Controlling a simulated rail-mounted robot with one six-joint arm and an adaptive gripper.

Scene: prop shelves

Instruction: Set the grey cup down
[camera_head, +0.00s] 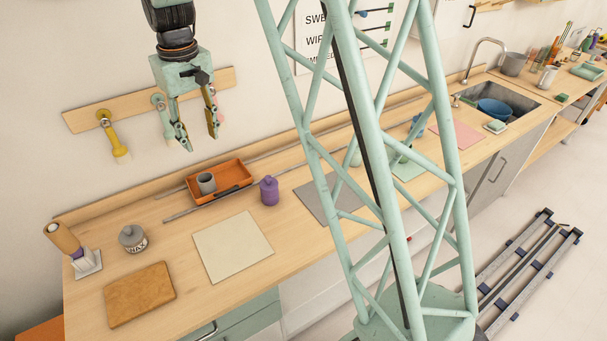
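The grey cup (206,184) stands upright in the left part of the orange tray (234,182) on the wooden counter. My gripper (199,140) hangs above and slightly left of the cup in the picture, pointing down. Its two fingers are spread apart with nothing between them, so it is open and empty. The fingertips are clear of the cup and tray.
A purple bottle (269,190) stands right of the tray. A thin rail runs behind the tray.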

